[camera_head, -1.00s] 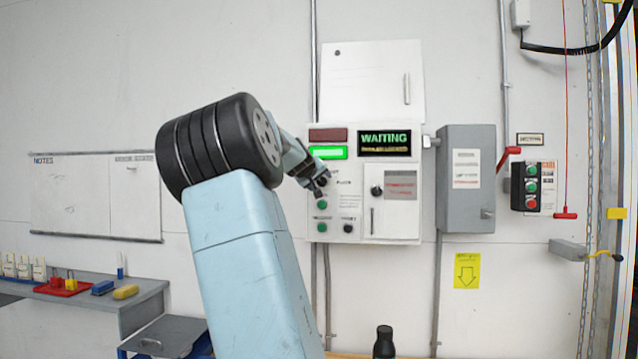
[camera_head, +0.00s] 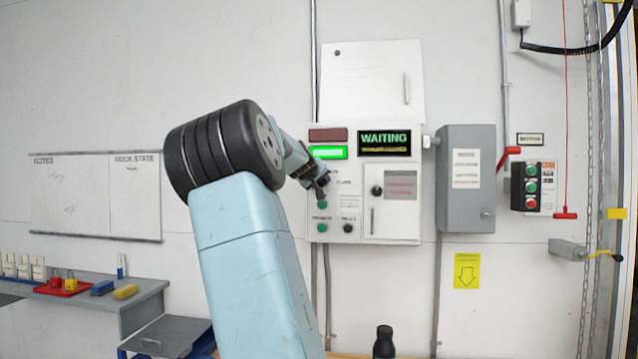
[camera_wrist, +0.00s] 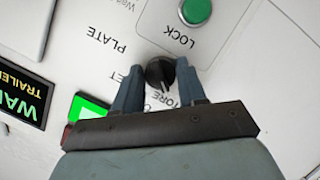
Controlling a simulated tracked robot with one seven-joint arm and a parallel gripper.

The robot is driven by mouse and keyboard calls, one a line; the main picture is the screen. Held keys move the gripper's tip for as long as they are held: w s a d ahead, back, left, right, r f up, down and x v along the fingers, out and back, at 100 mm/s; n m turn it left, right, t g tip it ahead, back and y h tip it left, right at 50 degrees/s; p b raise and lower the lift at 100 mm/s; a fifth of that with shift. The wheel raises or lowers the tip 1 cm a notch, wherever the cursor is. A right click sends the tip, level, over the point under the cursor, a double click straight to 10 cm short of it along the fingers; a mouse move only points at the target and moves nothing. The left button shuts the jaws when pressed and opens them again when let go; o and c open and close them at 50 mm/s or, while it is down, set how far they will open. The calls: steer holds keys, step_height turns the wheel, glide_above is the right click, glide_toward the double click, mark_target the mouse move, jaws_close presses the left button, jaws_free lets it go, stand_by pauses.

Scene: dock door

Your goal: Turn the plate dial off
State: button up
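The plate dial (camera_wrist: 160,73) is a round black knob on the white control panel, beside the printed word PLATE. In the wrist view it sits between my fingertips. My gripper (camera_wrist: 160,68) is open, one finger on each side of the knob, with a small gap showing at the sides. The panel's writing appears upside down and tilted there, and part of the dial's labels is hidden behind the fingers. In the head view my gripper (camera_head: 322,190) is at the panel's left part and hides the dial.
A green LOCK button (camera_wrist: 195,11) is close to the dial. The panel has a lit green lamp (camera_head: 328,153), a display (camera_head: 384,143) reading WAITING, and another black knob (camera_head: 377,190) to the right. A grey box (camera_head: 467,215) with a red lever (camera_head: 508,158) stands further right.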

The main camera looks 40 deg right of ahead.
steer(key=c, duration=0.5)
steer(key=shift+w+a+f, duration=0.1)
steer(key=shift+a, duration=0.15)
steer(key=shift+c, duration=0.2)
steer(key=shift+d, duration=0.15)
steer(key=m, duration=0.1)
steer(key=m+t+y, duration=0.1)
steer(key=shift+s+d+r+m, duration=0.15)
steer(key=shift+s+r+m, duration=0.05)
steer(key=shift+s+m, duration=0.1)
steer(key=m+t+y, duration=0.2)
steer(key=m, duration=0.1)
steer(key=shift+m, duration=0.7)
steer(key=o, duration=1)
steer(key=shift+d+f, duration=0.1)
